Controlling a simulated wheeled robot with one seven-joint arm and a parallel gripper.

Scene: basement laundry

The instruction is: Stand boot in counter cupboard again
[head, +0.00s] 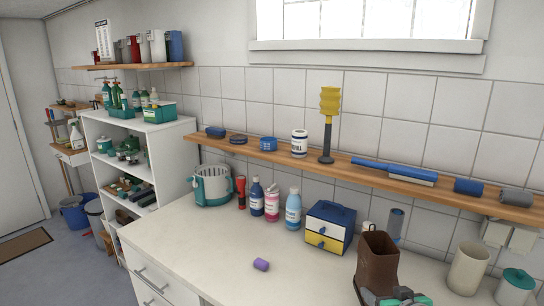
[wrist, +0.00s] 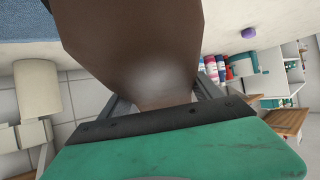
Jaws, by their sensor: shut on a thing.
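The brown boot (head: 377,258) is at the lower right of the head view, its open top facing up. Its lower part is hidden by my gripper and the frame edge. My gripper (head: 392,297), green and dark grey, is shut on the boot. In the wrist view the boot (wrist: 135,45) fills the upper middle, between the grey fingers of my gripper (wrist: 165,98). I cannot tell whether the boot touches the counter (head: 210,250). No cupboard opening can be made out.
A purple cylinder (head: 261,264) lies on the counter. A blue-and-yellow drawer box (head: 330,228), several bottles and a basket (head: 212,187) stand along the back. A beige canister (head: 468,268) and teal-lidded jar (head: 515,288) stand right of the boot. A wooden shelf (head: 350,172) runs above. The counter's left front is clear.

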